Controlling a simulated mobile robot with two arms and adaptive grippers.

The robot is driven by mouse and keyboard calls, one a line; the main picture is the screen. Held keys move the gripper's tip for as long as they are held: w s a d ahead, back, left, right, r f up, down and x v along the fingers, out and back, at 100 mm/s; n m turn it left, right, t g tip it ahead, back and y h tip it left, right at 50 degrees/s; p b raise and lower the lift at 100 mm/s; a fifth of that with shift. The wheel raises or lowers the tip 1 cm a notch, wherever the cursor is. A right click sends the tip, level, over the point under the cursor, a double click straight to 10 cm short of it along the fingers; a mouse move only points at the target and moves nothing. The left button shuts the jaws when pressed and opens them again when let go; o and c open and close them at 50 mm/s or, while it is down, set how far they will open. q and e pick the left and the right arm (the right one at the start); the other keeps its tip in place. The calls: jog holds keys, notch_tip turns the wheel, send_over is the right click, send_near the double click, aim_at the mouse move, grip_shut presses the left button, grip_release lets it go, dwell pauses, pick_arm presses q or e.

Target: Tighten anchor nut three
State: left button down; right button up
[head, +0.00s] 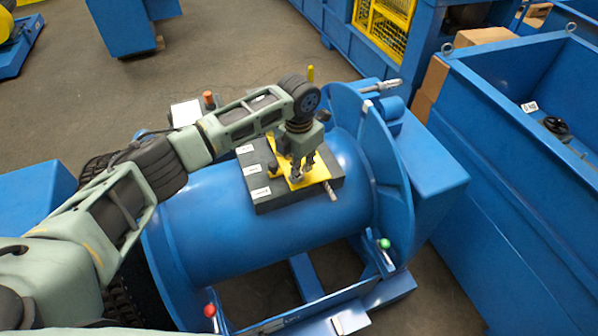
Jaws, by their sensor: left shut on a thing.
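A dark block (285,198) with several small white labels along its left side sits on top of a large blue drum (220,240). A yellow plate (316,183) lies on the block. My left gripper (297,176) points down onto the plate, its fingers shut on a small grey piece at the plate that looks like an anchor nut. The fingers mostly hide this piece, and I cannot read which number it bears. A small dark knob (272,168) stands to the left of the fingers. My right gripper is not in view.
A blue flange wall (395,180) rises right of the block. A green-knobbed lever (385,244) and a red-knobbed lever (209,311) stand at the front. A large blue bin (500,150) stands at the right. Open floor (230,50) lies behind.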

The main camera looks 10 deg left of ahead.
pick_arm(q)
jog(key=shift+w+r, duration=0.25)
jog(key=shift+r, duration=0.1)
jog(key=c, duration=2.3)
grip_release()
jog(key=o, duration=0.4)
jog(key=shift+s, duration=0.2)
jog(key=shift+o, duration=0.2)
jog(key=shift+f, duration=0.15)
notch_tip(320, 180, up, 12)
jog(key=shift+s, duration=0.15)
